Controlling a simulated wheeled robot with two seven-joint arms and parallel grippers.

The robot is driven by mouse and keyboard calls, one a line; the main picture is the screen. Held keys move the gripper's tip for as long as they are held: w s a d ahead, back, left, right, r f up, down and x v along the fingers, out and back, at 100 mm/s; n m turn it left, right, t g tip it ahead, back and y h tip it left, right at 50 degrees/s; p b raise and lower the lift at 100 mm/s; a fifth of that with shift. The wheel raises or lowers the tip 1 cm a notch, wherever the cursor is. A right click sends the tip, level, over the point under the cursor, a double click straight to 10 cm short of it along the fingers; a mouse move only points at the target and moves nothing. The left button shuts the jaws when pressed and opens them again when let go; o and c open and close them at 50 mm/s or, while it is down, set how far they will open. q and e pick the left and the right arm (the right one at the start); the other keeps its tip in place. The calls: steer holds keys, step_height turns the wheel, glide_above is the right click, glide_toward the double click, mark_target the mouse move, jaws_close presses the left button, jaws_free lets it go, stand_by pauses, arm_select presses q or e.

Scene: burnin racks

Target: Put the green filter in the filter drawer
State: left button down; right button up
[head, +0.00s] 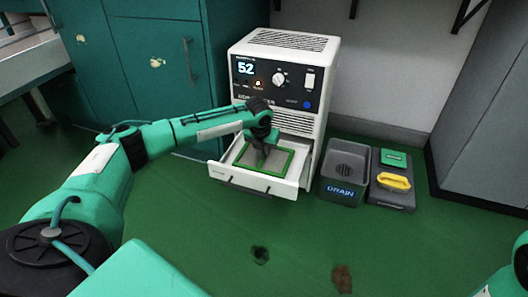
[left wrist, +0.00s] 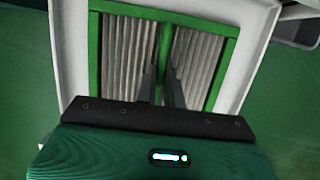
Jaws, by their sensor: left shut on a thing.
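The green filter (head: 279,162) has a green frame with a middle bar and pale pleats. It lies flat inside the open white filter drawer (head: 252,187) at the base of the white machine. My left gripper (head: 262,153) reaches down into the drawer over the middle of the filter. In the left wrist view its fingers (left wrist: 161,82) are shut on the middle bar of the filter (left wrist: 124,60), with the drawer's wall (left wrist: 66,52) around it. Whether the filter rests on the drawer's floor cannot be told. My right gripper is out of view.
The white machine (head: 277,123) shows "52" on its display. Right of the drawer stand a dark drain bin (head: 341,192) and a dark tray (head: 397,201) with a green block (head: 393,158) and a yellow piece (head: 394,181). Dark stains mark the otherwise clear green floor in front.

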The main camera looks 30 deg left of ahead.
arm_select(q)
steer(key=c, duration=1.5)
jaws_free()
